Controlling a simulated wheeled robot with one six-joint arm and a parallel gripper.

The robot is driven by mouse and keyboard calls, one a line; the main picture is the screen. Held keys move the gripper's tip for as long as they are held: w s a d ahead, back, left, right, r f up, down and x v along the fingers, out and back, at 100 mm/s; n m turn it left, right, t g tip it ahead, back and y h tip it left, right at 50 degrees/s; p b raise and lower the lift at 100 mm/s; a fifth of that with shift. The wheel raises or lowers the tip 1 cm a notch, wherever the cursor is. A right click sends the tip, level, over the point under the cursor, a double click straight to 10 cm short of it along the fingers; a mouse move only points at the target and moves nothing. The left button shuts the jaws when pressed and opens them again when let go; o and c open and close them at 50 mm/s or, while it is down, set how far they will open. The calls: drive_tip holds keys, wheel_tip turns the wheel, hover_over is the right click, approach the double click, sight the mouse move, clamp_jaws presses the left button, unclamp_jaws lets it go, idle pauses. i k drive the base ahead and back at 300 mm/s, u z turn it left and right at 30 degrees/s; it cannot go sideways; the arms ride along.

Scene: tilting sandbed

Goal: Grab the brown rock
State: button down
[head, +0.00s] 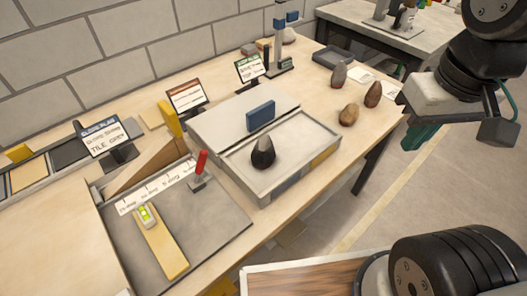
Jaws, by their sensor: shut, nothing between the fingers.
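Two brownish rocks sit near the right end of the wooden table. One is a tan-brown, rounded rock (349,114) near the front edge. The other is a darker reddish-brown, upright rock (373,94) just behind and right of it. I cannot tell for sure which one is the brown rock. A grey-brown pointed rock (338,75) stands behind them. My gripper (420,138), with green fingers below a pale wrist block, hangs at the right, beyond the table edge in the picture. It is shut and empty, apart from the rocks.
A dark rock (263,152) sits in the grey sandbed tray (322,153) at mid-table. A dark shallow tray (331,58) and white cards (360,74) lie near the rocks. A tall post (280,40) stands behind. Floor is clear right of the table.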

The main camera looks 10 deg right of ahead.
sight(373, 97)
drive_tip(key=u, duration=0.3)
drive_tip(key=k, duration=0.25)
drive_tip(key=z, duration=1.3)
drive_tip(key=i, duration=0.75)
drive_tip(key=z, duration=0.25)
